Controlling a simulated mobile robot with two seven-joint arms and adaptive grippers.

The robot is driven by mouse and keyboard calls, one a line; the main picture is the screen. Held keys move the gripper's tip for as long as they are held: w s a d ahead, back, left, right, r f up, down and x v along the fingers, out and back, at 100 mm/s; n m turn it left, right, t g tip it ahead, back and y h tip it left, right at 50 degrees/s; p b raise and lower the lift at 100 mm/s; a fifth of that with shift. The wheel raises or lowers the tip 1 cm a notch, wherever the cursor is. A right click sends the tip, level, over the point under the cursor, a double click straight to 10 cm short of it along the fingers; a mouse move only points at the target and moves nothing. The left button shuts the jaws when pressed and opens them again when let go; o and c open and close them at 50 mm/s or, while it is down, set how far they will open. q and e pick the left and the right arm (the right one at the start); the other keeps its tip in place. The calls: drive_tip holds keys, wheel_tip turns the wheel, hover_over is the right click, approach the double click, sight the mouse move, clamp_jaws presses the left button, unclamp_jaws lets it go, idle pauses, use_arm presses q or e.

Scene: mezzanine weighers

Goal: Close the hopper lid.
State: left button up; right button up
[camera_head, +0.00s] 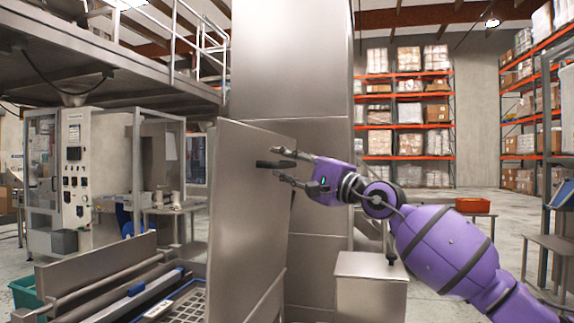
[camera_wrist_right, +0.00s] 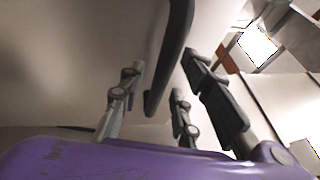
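The hopper lid (camera_head: 245,215) is a large flat grey metal panel standing raised, near upright, at the centre of the head view. A black bar handle (camera_head: 272,164) sticks out from its upper face; it also shows in the wrist view (camera_wrist_right: 170,60). My right gripper (camera_head: 284,166) is at the handle with its fingers spread. In the wrist view the handle lies between the fingers of the right gripper (camera_wrist_right: 165,100), with gaps visible on both sides. The hopper opening with a grid (camera_head: 182,304) lies below left of the lid. My left gripper is out of view.
A tall metal column (camera_head: 290,80) stands right behind the lid. A grey metal box (camera_head: 371,283) stands below my right arm. A machine cabinet (camera_head: 75,165) and a mezzanine (camera_head: 100,65) are at left. Open floor and pallet racks (camera_head: 407,130) lie behind at right.

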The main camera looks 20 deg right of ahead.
drive_tip(key=shift+c, duration=0.2)
clamp_jaws()
